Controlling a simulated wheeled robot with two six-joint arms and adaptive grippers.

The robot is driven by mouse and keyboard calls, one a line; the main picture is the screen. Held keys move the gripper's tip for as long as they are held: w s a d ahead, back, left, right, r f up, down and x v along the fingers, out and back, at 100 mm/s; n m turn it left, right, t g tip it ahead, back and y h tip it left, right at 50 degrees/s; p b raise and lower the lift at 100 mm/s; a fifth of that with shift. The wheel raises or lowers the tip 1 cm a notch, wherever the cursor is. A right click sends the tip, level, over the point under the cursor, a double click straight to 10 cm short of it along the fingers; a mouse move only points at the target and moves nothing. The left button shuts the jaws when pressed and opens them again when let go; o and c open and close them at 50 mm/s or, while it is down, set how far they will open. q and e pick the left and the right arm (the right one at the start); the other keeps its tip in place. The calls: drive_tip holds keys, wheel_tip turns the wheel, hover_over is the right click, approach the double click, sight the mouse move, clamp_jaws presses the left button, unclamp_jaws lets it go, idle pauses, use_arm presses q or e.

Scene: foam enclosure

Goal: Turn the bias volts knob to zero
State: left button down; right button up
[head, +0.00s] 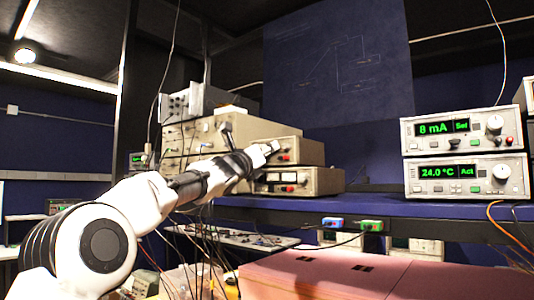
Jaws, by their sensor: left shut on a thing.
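A stack of beige instruments (240,128) stands on the blue shelf left of centre. My left arm reaches in from the left, and my left gripper (270,148) is at the front panel of the middle right unit (308,150). The gripper is shut on a small knob there, which its fingers hide. The knob's label and pointer are too small or covered to read, so I cannot tell its setting. My right gripper is not in view.
Two grey units with green readouts, 8 mA (437,129) and 24.0 °C (440,172), stand at the right of the shelf (370,207). Cables hang below the stack. A pink foam block (340,275) lies in front. The shelf between the stacks is clear.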

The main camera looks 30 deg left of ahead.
use_arm(q)
drive_tip(key=shift+d+r+n+g+y+p, duration=0.15)
drive_tip(key=shift+n+g+y+p, duration=0.9)
drive_tip(key=shift+n, duration=2.7)
drive_tip(key=shift+r+n+g+y+p, duration=0.3)
drive_tip(key=shift+n+g+p, duration=0.85)
drive_tip(key=shift+n+p, duration=1.75)
drive_tip(key=shift+d+r+n+g+y+p, duration=0.1)
drive_tip(key=shift+n+g+y+p, duration=0.85)
drive_tip(key=shift+n, duration=3.6)
drive_tip(key=shift+g+h, duration=0.25)
drive_tip(key=shift+h, duration=0.05)
drive_tip(key=c, duration=1.2)
unclamp_jaws()
drive_tip(key=shift+f, duration=0.1)
